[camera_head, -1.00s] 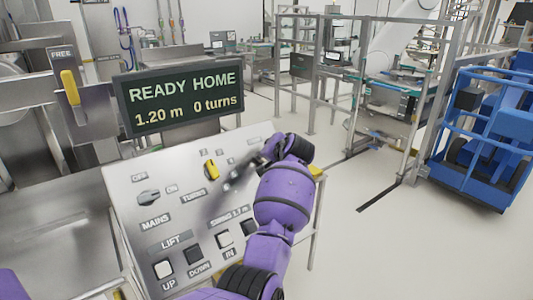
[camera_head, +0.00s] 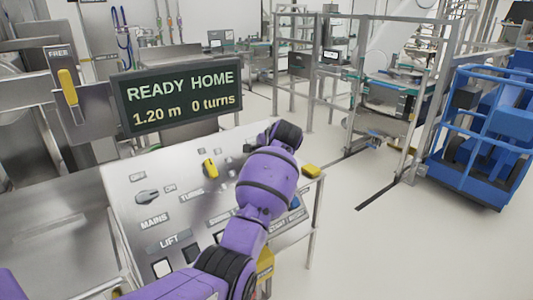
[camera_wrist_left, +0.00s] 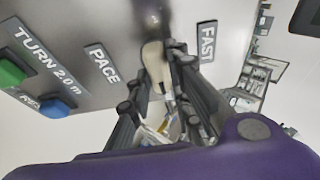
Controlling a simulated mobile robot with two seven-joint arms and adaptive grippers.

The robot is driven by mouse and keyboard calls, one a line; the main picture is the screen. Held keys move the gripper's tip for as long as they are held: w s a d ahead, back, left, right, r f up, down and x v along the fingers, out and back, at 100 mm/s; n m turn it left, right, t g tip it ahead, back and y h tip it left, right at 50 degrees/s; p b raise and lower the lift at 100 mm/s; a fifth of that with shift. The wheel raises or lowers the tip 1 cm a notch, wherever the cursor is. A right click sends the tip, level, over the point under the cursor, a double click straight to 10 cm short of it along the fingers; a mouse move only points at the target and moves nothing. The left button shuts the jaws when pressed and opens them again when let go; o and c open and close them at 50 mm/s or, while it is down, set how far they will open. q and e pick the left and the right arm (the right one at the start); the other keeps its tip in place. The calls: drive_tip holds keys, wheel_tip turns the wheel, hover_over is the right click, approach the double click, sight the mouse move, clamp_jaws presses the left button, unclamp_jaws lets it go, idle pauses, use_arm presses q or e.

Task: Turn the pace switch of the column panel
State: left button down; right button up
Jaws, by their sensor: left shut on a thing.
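The column panel (camera_head: 118,184) is a tilted grey metal plate in the head view, partly covered by my purple left arm. In the left wrist view, the pace switch (camera_wrist_left: 153,55) is a pale knob between the PACE label (camera_wrist_left: 103,65) and the FAST label (camera_wrist_left: 207,42). My left gripper (camera_wrist_left: 165,78) has its dark fingers on either side of the knob, shut on it. In the head view my arm hides the switch and most of the gripper. My right gripper is in neither view.
A display (camera_head: 182,94) above the panel reads READY HOME, 1.20 m, 0 turns. The panel also carries a yellow switch (camera_head: 210,168) and a grey mains switch (camera_head: 147,197). In the wrist view, green (camera_wrist_left: 10,73) and blue (camera_wrist_left: 55,107) buttons lie at left. A blue cart (camera_head: 485,140) stands right.

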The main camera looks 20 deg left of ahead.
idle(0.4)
use_arm(q)
drive_tip(key=c, duration=1.6)
unclamp_jaws()
drive_tip(key=shift+s+r, duration=0.1)
drive_tip(key=v, duration=1.2)
